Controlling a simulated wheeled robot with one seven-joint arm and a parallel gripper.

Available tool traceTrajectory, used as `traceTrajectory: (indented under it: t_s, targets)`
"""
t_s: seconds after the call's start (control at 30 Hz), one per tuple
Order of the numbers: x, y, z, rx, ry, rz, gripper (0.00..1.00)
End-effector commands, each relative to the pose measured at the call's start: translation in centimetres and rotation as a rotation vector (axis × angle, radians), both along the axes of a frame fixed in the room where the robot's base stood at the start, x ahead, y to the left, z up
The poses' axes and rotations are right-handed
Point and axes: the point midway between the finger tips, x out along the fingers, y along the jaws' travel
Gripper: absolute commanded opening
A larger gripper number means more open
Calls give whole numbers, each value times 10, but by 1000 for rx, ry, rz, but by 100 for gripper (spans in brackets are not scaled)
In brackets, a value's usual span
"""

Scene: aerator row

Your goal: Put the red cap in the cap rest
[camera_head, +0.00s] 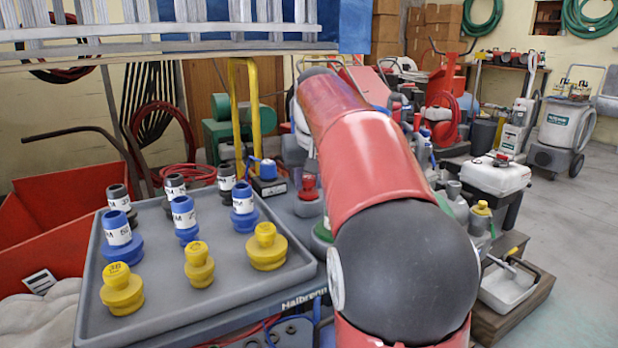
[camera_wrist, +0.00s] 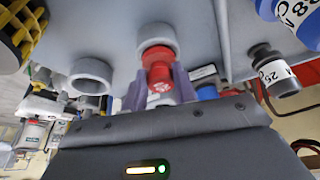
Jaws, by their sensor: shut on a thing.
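In the wrist view the red cap (camera_wrist: 158,72) is between the two purple-grey fingers of my gripper (camera_wrist: 161,86), which is shut on it. White marking shows on the cap's near end. The cap's far end overlaps the opening of a pale grey ring (camera_wrist: 157,33); I cannot tell whether it is inside the ring or in front of it. A second pale grey ring (camera_wrist: 92,68) stands to the left and looks empty. I cannot tell which ring is the cap rest. In the head view my gripper is hidden behind my red arm.
A grey tray (camera_head: 222,303) holds several yellow, blue and black stepped fittings. A blue fitting (camera_wrist: 293,18) and a black fitting (camera_wrist: 272,72) are right of the cap in the wrist view. A red bin (camera_head: 60,225) stands left. Clear floor (camera_head: 575,240) lies at the right.

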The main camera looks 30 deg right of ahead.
Motion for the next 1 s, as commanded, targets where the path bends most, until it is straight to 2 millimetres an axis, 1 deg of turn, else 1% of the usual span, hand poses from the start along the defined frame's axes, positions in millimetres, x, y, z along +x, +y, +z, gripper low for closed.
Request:
traceTrajectory:
  t_s: [0.17,0.2,0.37,0.67,0.77,1.0]
  targets:
    - [0,0,-5,0,0,0,5]
    - [0,0,-4,0,-1,0,33]
    - [0,0,-4,0,0,0,53]
    - [-1,0,-1,0,0,0,53]
    - [-4,1,9,0,-1,0,53]
    - [-19,6,47,-1,-3,0,53]
